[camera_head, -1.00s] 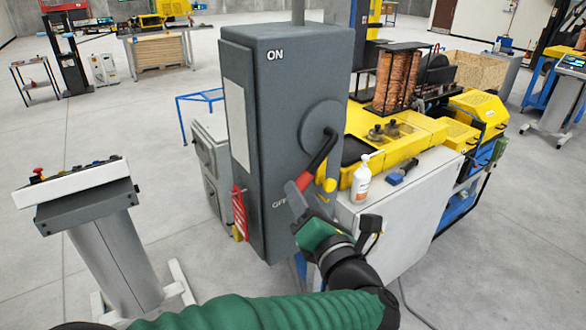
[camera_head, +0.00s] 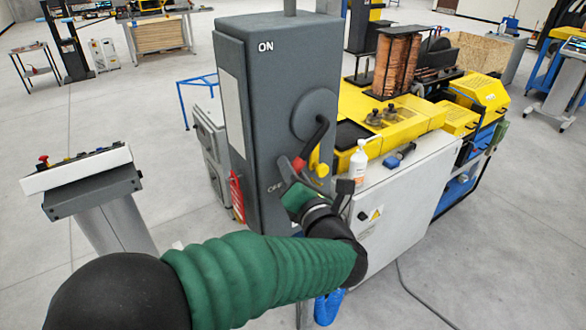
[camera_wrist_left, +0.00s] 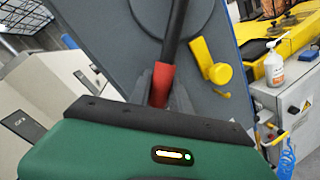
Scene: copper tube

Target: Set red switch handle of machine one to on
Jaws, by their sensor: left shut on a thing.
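The grey switch cabinet (camera_head: 262,90) stands in the middle of the head view, with ON at its top and a partly covered OFF label lower down. Its black lever (camera_head: 316,138) points down and left from a round hub (camera_head: 314,112), toward OFF. The red switch handle (camera_head: 299,164) is the lever's lower end; it also shows in the left wrist view (camera_wrist_left: 162,84). My left gripper (camera_head: 290,172) is shut on the red handle, one finger on each side of it in the left wrist view (camera_wrist_left: 161,88). My right gripper is not in view.
A yellow knob (camera_head: 322,170) sits just right of the handle. A white bottle (camera_head: 358,160) stands on the light cabinet (camera_head: 415,190) to the right. A control pedestal (camera_head: 85,180) stands at the left, with open floor between.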

